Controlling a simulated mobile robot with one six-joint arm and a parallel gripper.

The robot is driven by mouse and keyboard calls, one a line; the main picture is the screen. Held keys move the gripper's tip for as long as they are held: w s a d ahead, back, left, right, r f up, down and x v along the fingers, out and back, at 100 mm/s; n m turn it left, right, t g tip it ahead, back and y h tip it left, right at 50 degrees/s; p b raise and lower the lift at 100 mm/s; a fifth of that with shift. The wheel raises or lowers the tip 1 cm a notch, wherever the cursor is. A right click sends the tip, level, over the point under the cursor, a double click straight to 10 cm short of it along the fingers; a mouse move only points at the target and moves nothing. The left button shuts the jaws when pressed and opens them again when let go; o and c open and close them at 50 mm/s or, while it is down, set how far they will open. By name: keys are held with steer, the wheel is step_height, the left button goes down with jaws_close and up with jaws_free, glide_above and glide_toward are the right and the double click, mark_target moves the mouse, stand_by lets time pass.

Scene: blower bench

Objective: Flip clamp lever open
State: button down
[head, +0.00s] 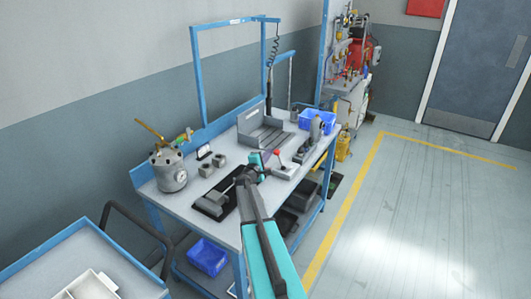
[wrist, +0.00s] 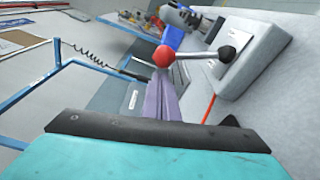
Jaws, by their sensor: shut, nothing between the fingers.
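The lever has a red ball knob (wrist: 163,57) and a thin metal rod (wrist: 195,56) running right to a dark round part (wrist: 227,54) in the wrist view. It sits over a light grey base (wrist: 248,58). In the head view the red knob (head: 276,152) stands near the front edge of the bench. My gripper (wrist: 160,84) is shut and empty, its purple-grey fingers just below the red knob in the picture. I cannot tell whether they touch it. In the head view my arm hides part of the area, and the fingertips are hard to make out.
The bench (head: 225,182) carries a grey canister (head: 171,172), a black mat (head: 222,208), a grey slotted fixture (head: 265,135) and a blue bin (head: 317,122). Another blue bin (head: 207,257) sits below. Open floor (head: 410,220) lies to the right.

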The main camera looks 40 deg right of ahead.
steer(key=shift+s+r, duration=0.1)
steer(key=shift+s, duration=0.4)
steer(key=shift+w+a+b, duration=0.15)
steer(key=shift+a+b, duration=0.1)
steer(key=shift+b, duration=0.15)
steer(key=shift+b, duration=0.3)
